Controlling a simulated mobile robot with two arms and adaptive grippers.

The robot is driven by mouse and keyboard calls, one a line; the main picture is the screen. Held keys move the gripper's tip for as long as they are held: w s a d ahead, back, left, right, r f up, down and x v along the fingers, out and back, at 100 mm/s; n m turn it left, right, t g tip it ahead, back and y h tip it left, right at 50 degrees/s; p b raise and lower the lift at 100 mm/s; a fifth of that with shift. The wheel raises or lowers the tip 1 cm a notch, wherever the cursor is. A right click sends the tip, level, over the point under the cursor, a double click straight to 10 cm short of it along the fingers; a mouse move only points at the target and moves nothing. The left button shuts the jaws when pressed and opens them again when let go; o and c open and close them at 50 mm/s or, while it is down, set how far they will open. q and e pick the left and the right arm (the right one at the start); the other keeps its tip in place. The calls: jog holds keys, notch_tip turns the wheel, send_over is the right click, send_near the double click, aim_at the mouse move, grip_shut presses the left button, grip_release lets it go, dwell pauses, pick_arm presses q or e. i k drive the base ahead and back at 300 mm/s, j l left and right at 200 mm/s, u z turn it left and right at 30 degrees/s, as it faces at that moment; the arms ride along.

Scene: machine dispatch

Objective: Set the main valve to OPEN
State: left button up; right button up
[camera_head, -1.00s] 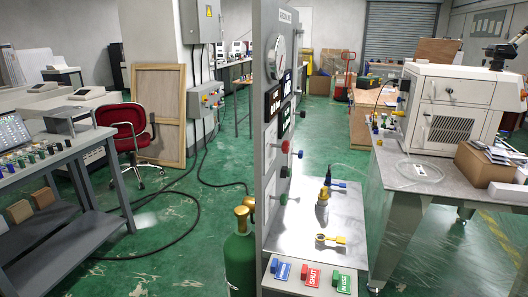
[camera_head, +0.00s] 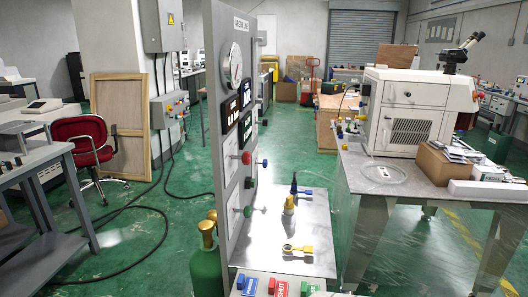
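A grey upright panel (camera_head: 222,140) stands on a metal bench. At the front edge are a blue tag (camera_head: 248,285), a red tag (camera_head: 279,287) reading SHUT, and a green tag (camera_head: 309,289). I cannot tell which part is the main valve or its setting. Neither gripper is in view.
A green gas cylinder (camera_head: 207,268) stands left of the panel. A red chair (camera_head: 84,142) and a grey table (camera_head: 40,165) are at left. A white machine (camera_head: 415,105) and a cardboard box (camera_head: 440,163) sit on the right bench. Cables cross the green floor, which has open room between.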

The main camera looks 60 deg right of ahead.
aim_at(245, 157)
jog(key=k+l, duration=0.1)
jog(key=l, duration=0.3)
jog(key=k+l, duration=0.1)
jog(key=l, duration=0.75)
jog(key=k+l+u, duration=0.1)
jog(key=l, duration=0.35)
jog(key=k+l, duration=0.15)
jog(key=l, duration=0.25)
jog(key=k+l, duration=0.1)
jog(key=l, duration=0.35)
jog(key=k+l, duration=0.15)
jog(key=l, duration=0.25)
